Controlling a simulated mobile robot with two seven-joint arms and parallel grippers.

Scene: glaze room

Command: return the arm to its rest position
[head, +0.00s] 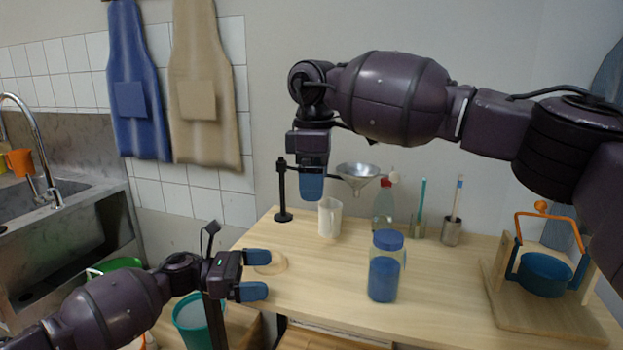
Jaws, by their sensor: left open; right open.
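My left gripper (256,274) reaches in from the lower left with its two blue fingers apart and nothing between them. It is at the left edge of the wooden table, in front of a small pale round piece (272,263). My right arm crosses the upper right, and my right gripper (311,186) points down near the white jug (330,217) and the metal funnel (358,175). Its blue fingertips overlap in this view, so the gap between them is hidden. I see nothing held in it.
A jar with a blue lid (385,268) stands mid-table (450,270). A black funnel stand (282,190) rises near the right gripper.

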